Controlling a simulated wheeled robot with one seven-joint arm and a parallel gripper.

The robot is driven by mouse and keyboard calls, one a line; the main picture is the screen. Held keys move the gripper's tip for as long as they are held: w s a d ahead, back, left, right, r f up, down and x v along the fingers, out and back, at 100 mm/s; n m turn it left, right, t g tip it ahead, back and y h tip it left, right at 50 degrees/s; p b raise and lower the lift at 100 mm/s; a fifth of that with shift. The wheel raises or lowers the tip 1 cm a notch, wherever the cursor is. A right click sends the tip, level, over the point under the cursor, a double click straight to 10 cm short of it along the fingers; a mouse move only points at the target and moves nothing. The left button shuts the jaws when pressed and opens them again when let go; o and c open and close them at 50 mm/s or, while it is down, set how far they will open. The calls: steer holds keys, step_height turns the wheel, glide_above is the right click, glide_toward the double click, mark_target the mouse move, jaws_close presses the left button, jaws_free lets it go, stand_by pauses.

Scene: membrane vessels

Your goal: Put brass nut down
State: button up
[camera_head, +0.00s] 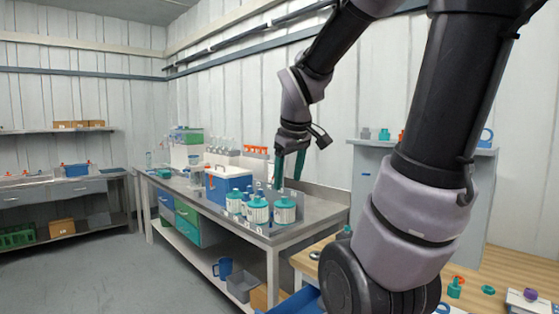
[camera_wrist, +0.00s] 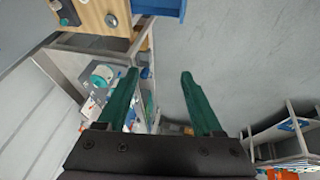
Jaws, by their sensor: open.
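My gripper (camera_head: 288,181) hangs over the far part of the grey metal bench, with its two teal fingers pointing down. In the wrist view my gripper (camera_wrist: 158,73) has its fingers well apart, with nothing held between them. I cannot make out a brass nut in either view. A small grey round part (camera_head: 315,255) lies on the wooden table, and a similar round part shows in the wrist view (camera_wrist: 111,20); I cannot tell what it is.
White-and-teal vessels (camera_head: 284,211) stand at the front of the metal bench (camera_head: 302,231), beside a blue-and-white box (camera_head: 228,187). A wooden table (camera_head: 490,262) with small parts is at the lower right. Shelves stand at the left wall. Grey floor (camera_head: 85,272) is clear between.

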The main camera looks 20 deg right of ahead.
steer(key=s+a+r+m+t+y, duration=0.2)
steer(key=s+a+r+m+y, duration=0.1)
steer(key=s+a+r+m, duration=0.2)
steer(key=s+m, duration=0.2)
steer(key=shift+s+a+r+m, duration=0.15)
steer(key=shift+s+a+m, duration=0.15)
steer(key=shift+a, duration=0.05)
